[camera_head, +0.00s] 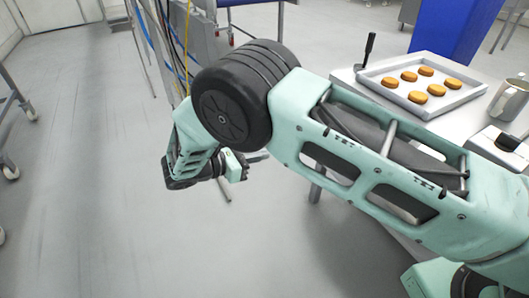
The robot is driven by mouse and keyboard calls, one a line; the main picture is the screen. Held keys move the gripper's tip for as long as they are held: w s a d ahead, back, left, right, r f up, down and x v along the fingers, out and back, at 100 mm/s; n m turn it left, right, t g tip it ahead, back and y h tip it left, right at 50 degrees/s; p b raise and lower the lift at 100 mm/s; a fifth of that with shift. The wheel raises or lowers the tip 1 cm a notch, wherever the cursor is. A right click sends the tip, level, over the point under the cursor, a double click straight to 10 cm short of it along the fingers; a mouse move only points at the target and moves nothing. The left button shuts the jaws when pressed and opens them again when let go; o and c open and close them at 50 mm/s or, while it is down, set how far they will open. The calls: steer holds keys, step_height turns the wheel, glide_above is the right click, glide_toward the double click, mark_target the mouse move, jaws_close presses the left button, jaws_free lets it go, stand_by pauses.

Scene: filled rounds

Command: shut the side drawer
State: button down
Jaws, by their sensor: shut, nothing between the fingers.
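My gripper (257,156) is at the end of my bent mint-green arm, left of the table and above the grey floor. It is small in the view, and its fingers are shut with nothing between them. No side drawer can be made out; my arm covers much of the table's near side and front.
A light table (466,124) at right bears a tray (372,80) of several round biscuits, a metal jug (509,99) and a dark-handled tool (369,47). Wheeled racks stand at the left edge. A blue bin (452,27) is behind. The floor (85,200) at left is clear.

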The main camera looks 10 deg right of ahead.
steer(key=p+x, duration=0.1)
steer(key=x, duration=1.1)
steer(key=r+x, duration=0.1)
steer(key=x, duration=0.7)
steer(key=r+x, duration=0.2)
steer(key=x, duration=0.6)
steer(key=d+r+x, duration=0.1)
steer(key=x, duration=0.7)
steer(key=shift+w+r, duration=0.3)
steer(key=shift+r, duration=0.05)
steer(key=shift+w+d+r, duration=0.1)
steer(key=shift+d, duration=0.1)
steer(key=shift+d, duration=0.1)
